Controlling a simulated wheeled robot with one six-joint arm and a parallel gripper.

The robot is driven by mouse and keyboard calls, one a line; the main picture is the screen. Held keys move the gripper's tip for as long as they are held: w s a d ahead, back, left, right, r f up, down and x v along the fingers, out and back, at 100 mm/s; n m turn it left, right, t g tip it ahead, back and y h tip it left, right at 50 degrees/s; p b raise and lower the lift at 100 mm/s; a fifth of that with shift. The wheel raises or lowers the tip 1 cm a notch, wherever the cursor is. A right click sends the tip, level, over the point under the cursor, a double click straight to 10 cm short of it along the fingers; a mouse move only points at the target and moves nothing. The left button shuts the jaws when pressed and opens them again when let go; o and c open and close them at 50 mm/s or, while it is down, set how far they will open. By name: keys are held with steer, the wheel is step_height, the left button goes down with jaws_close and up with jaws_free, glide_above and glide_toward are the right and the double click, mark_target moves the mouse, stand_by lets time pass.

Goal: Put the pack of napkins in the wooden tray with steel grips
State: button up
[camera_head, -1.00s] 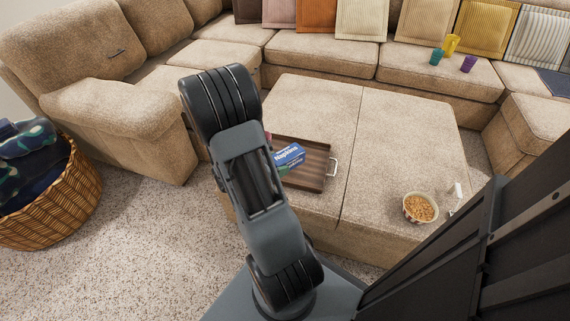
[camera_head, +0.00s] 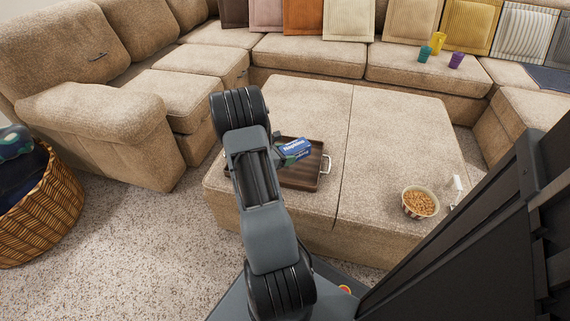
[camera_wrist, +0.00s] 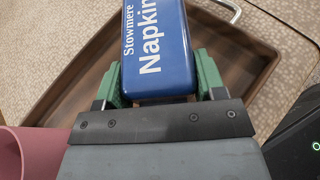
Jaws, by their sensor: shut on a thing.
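The pack of napkins (camera_head: 293,147) is blue with white lettering. In the wrist view the pack (camera_wrist: 155,50) sits between the two green fingers of my gripper (camera_wrist: 160,82), which is shut on it. The wooden tray with steel grips (camera_head: 314,181) lies on the ottoman, and the pack is over it. In the wrist view the brown tray (camera_wrist: 75,88) spreads below the pack, with a steel grip (camera_wrist: 226,8) at its far edge. I cannot tell whether the pack touches the tray floor. My arm hides the tray's left part in the head view.
A pink object (camera_wrist: 35,152) shows at the lower left of the wrist view. A bowl of snacks (camera_head: 419,203) stands on the ottoman's right (camera_head: 385,150). Several coloured cups (camera_head: 438,43) stand on the sofa seat. A wicker basket (camera_head: 45,205) is at the left.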

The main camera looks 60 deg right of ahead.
steer(key=shift+w+d+f+b, duration=0.2)
steer(key=shift+d+f+b, duration=0.15)
steer(key=shift+f, duration=0.25)
steer(key=shift+w+d+f+b, duration=0.1)
steer(key=shift+f+b, duration=0.9)
steer(key=shift+f, duration=0.55)
steer(key=shift+f, duration=0.2)
steer(key=o, duration=0.9)
steer(key=shift+o, duration=0.2)
steer(key=shift+r, duration=0.1)
